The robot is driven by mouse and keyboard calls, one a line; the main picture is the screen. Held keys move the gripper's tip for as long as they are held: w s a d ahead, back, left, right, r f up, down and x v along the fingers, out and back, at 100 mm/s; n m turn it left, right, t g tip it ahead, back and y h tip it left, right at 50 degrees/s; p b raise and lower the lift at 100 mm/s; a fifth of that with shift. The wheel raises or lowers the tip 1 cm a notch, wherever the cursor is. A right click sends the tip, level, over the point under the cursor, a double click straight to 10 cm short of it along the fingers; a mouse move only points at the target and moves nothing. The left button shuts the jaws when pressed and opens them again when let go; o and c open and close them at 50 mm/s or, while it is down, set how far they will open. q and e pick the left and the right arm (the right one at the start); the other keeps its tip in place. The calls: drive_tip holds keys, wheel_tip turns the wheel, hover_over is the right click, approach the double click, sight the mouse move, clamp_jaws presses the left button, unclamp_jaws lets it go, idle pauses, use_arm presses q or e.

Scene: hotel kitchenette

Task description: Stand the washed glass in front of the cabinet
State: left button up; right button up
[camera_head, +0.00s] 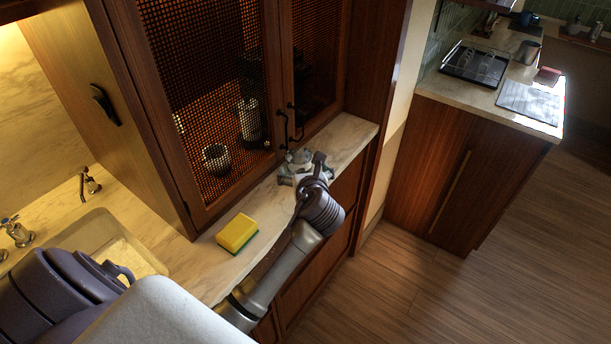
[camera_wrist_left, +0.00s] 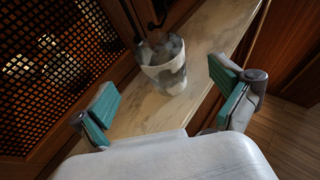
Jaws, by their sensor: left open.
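The glass (camera_wrist_left: 167,72) is clear and stands upright on the marble ledge, in front of the mesh-door cabinet (camera_wrist_left: 60,60), close to its door handles. In the head view the glass (camera_head: 298,156) shows only partly, just beyond my left gripper (camera_head: 302,172). In the left wrist view my left gripper (camera_wrist_left: 165,92) is open. Its two teal-padded fingers are wide apart, with the glass ahead of and between them; I see no contact. The cabinet (camera_head: 205,100) has closed doors in the head view. My right gripper is not in view.
A yellow-green sponge (camera_head: 237,233) lies on the ledge nearer the sink (camera_head: 105,235). The marble ledge (camera_head: 345,135) is narrow, with its front edge under my left arm. A separate counter (camera_head: 455,90) with a dark rack (camera_head: 475,63) stands at the right.

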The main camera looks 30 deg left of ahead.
use_arm(q)
drive_tip(key=s+d+f+n+t+h, duration=0.2)
drive_tip(key=s+d+f+n+h, duration=0.1)
drive_tip(key=d+f+n+h, duration=0.55)
drive_tip(key=s+d+f+n+g, duration=0.25)
drive_tip(key=s+f, duration=0.25)
drive_tip(key=f, duration=0.6)
drive_tip(key=s+d+f+n+g, duration=0.2)
drive_tip(key=s+f+n, duration=0.2)
drive_tip(key=f, duration=0.7)
drive_tip(key=s+a+f+n+g, duration=0.2)
drive_tip(key=s+f+n+g, duration=0.3)
drive_tip(key=s+f, duration=1.3)
drive_tip(key=s+a+f+n+g, duration=0.1)
drive_tip(key=s+f+n, duration=0.1)
drive_tip(key=s, duration=0.7)
drive_tip(key=s+a+f+n, duration=0.1)
drive_tip(key=s+f+n, duration=0.1)
drive_tip(key=s, duration=0.7)
drive_tip(key=shift+s+f+n+g, duration=0.15)
drive_tip(key=shift+n+g, duration=0.2)
drive_tip(key=shift+n, duration=0.35)
drive_tip(key=shift+h, duration=0.25)
